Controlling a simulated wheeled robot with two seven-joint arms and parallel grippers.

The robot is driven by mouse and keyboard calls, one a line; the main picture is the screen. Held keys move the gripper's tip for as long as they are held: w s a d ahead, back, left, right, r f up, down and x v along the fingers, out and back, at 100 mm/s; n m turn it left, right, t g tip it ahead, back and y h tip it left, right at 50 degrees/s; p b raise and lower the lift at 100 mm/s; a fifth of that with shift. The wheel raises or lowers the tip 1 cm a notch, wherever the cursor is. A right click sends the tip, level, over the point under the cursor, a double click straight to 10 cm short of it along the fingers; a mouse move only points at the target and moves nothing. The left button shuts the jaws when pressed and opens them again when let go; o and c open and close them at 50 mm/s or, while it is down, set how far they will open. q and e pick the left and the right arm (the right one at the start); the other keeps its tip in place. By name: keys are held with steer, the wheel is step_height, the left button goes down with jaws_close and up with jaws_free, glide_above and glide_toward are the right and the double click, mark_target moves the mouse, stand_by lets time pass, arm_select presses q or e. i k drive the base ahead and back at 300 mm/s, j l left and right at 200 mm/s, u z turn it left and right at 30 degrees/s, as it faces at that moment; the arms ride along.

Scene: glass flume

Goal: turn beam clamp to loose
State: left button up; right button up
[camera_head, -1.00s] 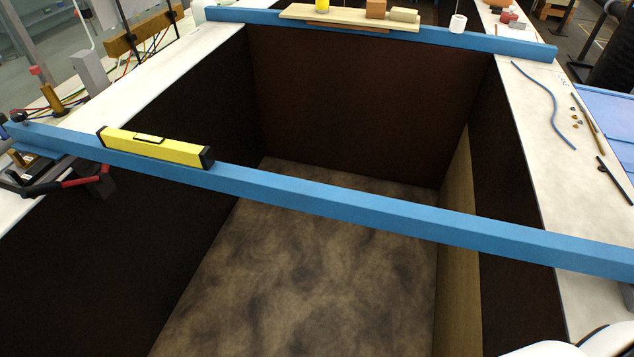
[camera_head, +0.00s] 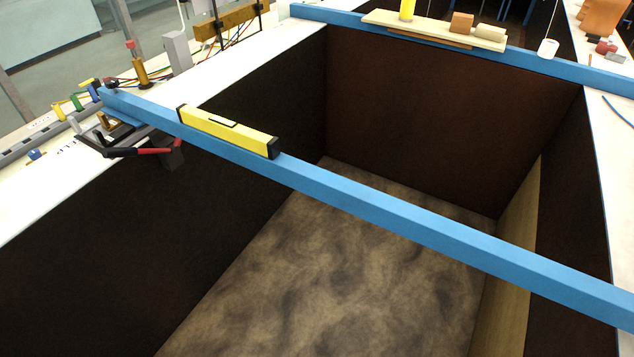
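The near blue beam (camera_head: 400,205) lies across the flume from the left rim to the lower right. At its left end sits a clamp (camera_head: 106,137) with a dark base and brass-coloured parts. A black and red handle (camera_head: 148,151) sticks out from it to the right, just below the beam and over the inner wall edge. A small black knob (camera_head: 112,84) sits on top of the beam end. I cannot read the clamp's setting. Dark lettering on the rim beside it is not legible. Neither of my grippers is in view.
A yellow spirit level (camera_head: 228,131) lies on the near beam, close to the clamp. A far blue beam (camera_head: 545,64) carries a wooden board with blocks. The flume's inside is open and deep.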

mark_target(112, 83)
steer(key=u, duration=0.85)
